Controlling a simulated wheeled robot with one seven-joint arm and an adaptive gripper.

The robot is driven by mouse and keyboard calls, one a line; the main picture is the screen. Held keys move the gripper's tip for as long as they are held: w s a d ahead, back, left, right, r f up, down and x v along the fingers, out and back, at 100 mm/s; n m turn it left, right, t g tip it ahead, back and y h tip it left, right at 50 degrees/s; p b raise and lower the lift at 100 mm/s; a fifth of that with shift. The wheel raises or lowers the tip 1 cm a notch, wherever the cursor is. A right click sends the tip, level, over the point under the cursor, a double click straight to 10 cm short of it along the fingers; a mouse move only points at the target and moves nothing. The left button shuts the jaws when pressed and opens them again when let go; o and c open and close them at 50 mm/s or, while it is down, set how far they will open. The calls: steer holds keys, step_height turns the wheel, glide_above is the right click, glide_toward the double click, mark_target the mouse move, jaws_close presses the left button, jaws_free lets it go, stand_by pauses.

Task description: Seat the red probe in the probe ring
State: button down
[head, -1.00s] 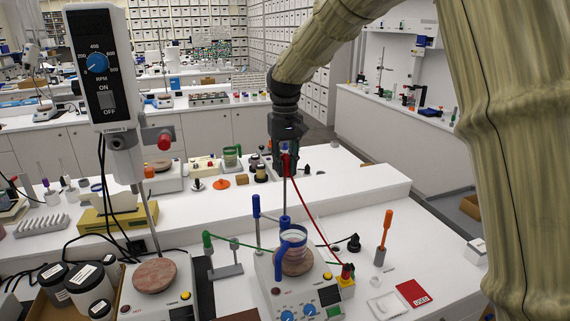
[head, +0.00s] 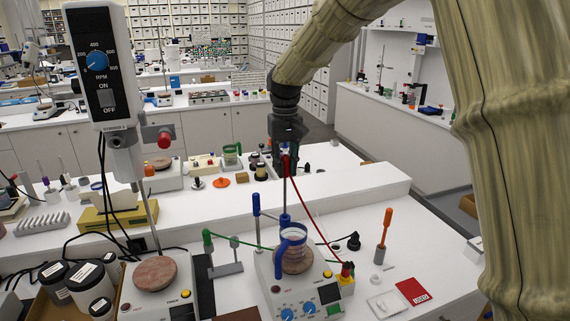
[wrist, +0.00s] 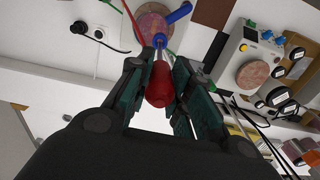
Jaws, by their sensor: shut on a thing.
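My gripper (head: 286,150) is shut on the red handle of the red probe (wrist: 160,85), high above the hotplate. The probe's thin metal shaft (head: 285,190) hangs nearly upright. Its lower end meets the small blue ring (head: 285,219) above the glass beaker. The ring also shows in the wrist view (wrist: 160,40), in line with the shaft. I cannot tell whether the tip is inside the ring or only in front of it. A red cable (head: 312,222) runs from the probe down to a yellow-based connector box (head: 345,279). My fingers hide most of the handle in the head view.
The beaker (head: 294,246) stands on the hotplate (head: 300,285). A blue-handled rod (head: 257,205) and a green probe on a stand (head: 207,237) are at its left. An orange-handled tool (head: 385,225) stands to the right. A stirrer column (head: 118,150) rises at left.

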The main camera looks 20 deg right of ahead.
mark_target(285, 215)
steer(key=shift+f+b, duration=2.05)
steer(key=shift+f, duration=4.8)
stand_by(0.4)
steer(key=c, duration=1.2)
jaws_free()
steer(key=shift+r, duration=0.1)
